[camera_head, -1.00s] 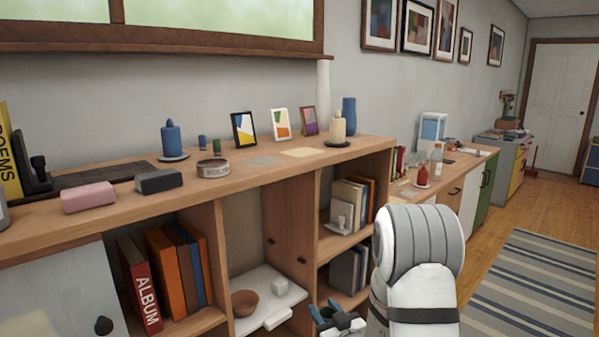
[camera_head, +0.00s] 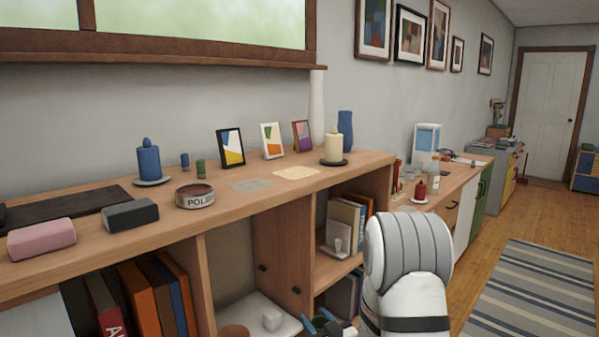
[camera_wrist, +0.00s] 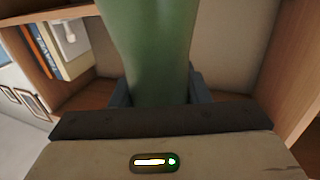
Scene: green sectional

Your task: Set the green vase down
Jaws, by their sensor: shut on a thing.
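The green vase (camera_wrist: 150,45) fills the upper middle of the wrist view, close to the camera. My gripper (camera_wrist: 160,93) is shut on it, with a blue-grey finger on either side. The vase's far end runs out of the frame. In the head view my gripper (camera_head: 322,326) shows only as blue fingertips at the bottom edge, in front of the shelf unit, below its top. The vase cannot be made out there.
The wooden shelf top (camera_head: 225,205) carries a round tin (camera_head: 195,197), a dark box (camera_head: 130,214), a pink box (camera_head: 42,240), a blue candle (camera_head: 149,162), a cream candle (camera_head: 333,149) and picture frames. Books (camera_head: 345,222) stand in an open compartment.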

